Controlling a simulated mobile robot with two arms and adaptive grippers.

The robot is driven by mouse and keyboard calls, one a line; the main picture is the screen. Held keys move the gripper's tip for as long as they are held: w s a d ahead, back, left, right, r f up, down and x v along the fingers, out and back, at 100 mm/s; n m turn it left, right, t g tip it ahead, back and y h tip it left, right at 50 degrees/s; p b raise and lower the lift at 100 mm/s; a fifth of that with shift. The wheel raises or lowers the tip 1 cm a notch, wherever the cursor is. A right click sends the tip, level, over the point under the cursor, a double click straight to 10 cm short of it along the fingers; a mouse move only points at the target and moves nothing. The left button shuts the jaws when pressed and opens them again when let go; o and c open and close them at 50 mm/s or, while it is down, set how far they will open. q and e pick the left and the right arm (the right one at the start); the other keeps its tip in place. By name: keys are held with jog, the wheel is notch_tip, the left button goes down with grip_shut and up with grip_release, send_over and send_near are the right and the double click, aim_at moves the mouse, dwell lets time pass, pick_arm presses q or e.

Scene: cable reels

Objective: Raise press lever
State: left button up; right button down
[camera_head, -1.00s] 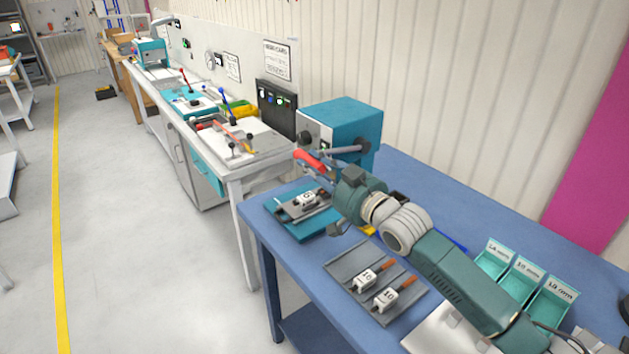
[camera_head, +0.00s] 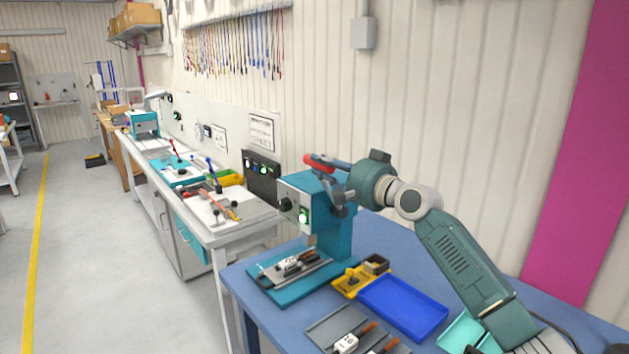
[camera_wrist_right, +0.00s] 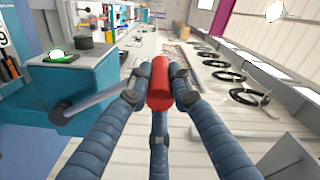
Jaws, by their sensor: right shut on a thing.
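The teal press (camera_head: 333,222) stands on the blue table, its base plate holding a small fixture with a white labelled part (camera_head: 293,262). The press lever has a red grip (camera_head: 318,161), now at about the height of the press head's top. My right gripper (camera_head: 331,171) is shut on this red grip. In the right wrist view the red grip (camera_wrist_right: 159,83) sits between the fingers (camera_wrist_right: 158,92), and the grey lever rod (camera_wrist_right: 95,100) runs left to the teal press head (camera_wrist_right: 72,82). My left gripper is not in view.
A yellow tray (camera_head: 350,287) and a blue tray (camera_head: 402,306) lie on the table right of the press. A grey tray (camera_head: 325,327) with labelled parts is in front. A white workbench (camera_head: 222,222) stands to the left. The wall is behind the arm.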

jog(key=shift+w+d+r+m, duration=0.3)
jog(key=shift+w+d+r, duration=0.05)
jog(key=shift+d, duration=0.1)
jog(key=c, duration=1.5)
grip_release()
jog(key=shift+c, duration=0.2)
jog(key=shift+d, duration=0.1)
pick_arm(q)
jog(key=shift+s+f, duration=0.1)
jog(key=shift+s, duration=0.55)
pick_arm(e)
jog(key=v, duration=1.2)
